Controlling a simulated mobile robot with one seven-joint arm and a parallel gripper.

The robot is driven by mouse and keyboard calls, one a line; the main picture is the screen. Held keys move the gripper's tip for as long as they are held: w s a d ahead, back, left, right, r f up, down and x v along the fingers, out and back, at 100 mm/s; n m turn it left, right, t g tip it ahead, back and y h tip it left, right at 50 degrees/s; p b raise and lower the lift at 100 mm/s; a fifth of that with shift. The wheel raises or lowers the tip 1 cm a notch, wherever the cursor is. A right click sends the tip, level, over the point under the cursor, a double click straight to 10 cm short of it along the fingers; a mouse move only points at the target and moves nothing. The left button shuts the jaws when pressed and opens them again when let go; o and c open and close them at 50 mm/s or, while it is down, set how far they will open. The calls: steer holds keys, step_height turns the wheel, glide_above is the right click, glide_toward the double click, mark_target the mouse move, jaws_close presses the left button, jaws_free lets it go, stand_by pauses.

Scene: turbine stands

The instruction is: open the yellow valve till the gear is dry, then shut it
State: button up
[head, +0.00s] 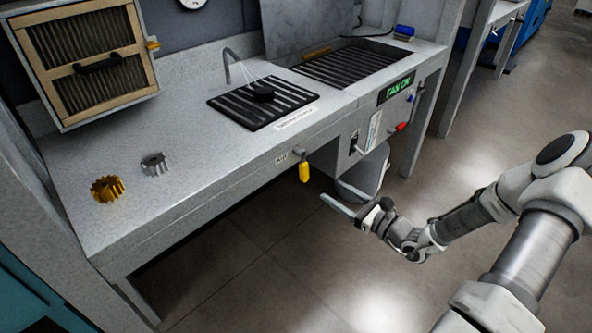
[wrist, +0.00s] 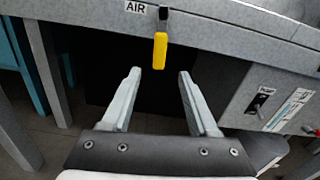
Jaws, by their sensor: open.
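The yellow valve handle (head: 304,171) hangs straight down from the bench's front edge beside a label; the wrist view shows the handle (wrist: 160,50) next to the word AIR. I cannot tell whether the gear is wet. My gripper (wrist: 160,72) is open and empty, its fingers pointing toward the handle, one on either side of its line, with the handle beyond the tips. In the head view my gripper (head: 330,189) is right of and below the handle.
A gold gear (head: 107,189) and a grey gear (head: 154,164) stand on the bench at left, near a framed filter box (head: 88,62). A second slatted grate (head: 346,62) is at the back right. A FAN ON panel (head: 396,89), a switch and a red handle (head: 400,127) are right of the valve.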

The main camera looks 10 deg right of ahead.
mark_target(304, 172)
steer(key=b+x, duration=0.3)
steer(key=x, duration=1.2)
steer(key=shift+b, duration=0.3)
jaws_close()
steer(key=shift+f, duration=0.1)
stand_by(0.4)
